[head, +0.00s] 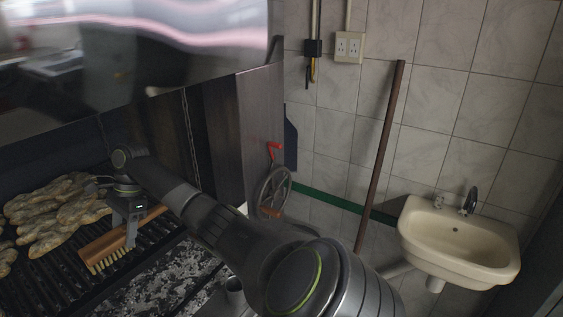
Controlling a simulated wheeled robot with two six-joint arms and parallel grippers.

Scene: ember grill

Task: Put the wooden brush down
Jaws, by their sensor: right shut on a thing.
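The wooden brush (101,249) has a brown wooden body and handle with pale bristles facing down. It is at the lower left of the head view, at the grill grate (42,288). My right gripper (131,236) is shut on the brush around its wooden body, coming from above. The bristles are at or just above the bars; I cannot tell if they touch. The handle end shows to the right of the gripper. My left gripper is not in view.
Several pieces of grilled food (60,215) lie on the grate left of the brush. Ash and coals (165,290) lie in front. A steel hood (130,60) hangs above. A handwheel (273,190), a leaning pole (381,150) and a sink (459,240) are to the right.

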